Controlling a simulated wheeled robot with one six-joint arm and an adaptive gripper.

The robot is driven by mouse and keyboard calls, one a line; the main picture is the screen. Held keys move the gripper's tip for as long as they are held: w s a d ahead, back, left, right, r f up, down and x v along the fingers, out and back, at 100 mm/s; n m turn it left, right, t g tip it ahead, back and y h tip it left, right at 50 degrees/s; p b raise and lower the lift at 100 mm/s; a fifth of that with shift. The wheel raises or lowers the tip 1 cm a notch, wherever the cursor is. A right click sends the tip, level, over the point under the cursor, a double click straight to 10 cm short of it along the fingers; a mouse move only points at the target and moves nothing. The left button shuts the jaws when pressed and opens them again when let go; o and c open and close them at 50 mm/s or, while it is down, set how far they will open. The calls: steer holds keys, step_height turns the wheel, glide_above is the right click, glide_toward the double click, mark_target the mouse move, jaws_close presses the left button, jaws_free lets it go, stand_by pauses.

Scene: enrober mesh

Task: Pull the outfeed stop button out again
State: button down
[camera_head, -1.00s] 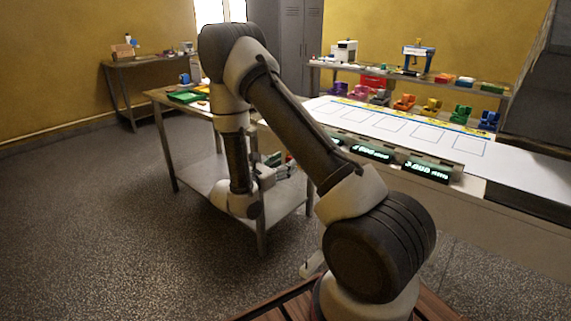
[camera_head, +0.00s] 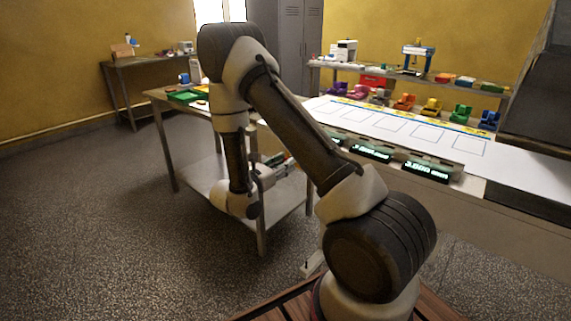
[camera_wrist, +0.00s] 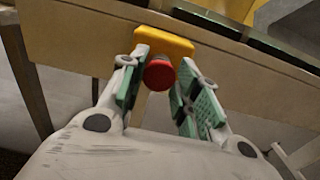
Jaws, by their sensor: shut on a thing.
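The outfeed stop button is a red round knob (camera_wrist: 159,73) on a yellow housing (camera_wrist: 164,44), fixed to the side of the beige conveyor frame (camera_wrist: 85,35) in the wrist view. My gripper (camera_wrist: 158,80) has its green-padded fingers on both sides of the red knob and is shut on it. The left finger is close against the knob's left edge; the right pad's exact contact is hard to see. In the head view my gripper (camera_head: 277,170) is low beside the conveyor, in front of the steel table, and the button is mostly hidden there.
The white conveyor belt (camera_head: 400,128) carries marked rectangles, with lit displays (camera_head: 427,171) along its near edge. A steel table (camera_head: 185,108) with a lower shelf stands close behind my forearm. Open speckled floor (camera_head: 110,220) lies to the left.

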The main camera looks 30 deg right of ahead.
steer(key=c, duration=1.1)
jaws_free()
steer(key=shift+a, duration=0.15)
steer(key=shift+o, duration=0.2)
steer(key=v, duration=1.2)
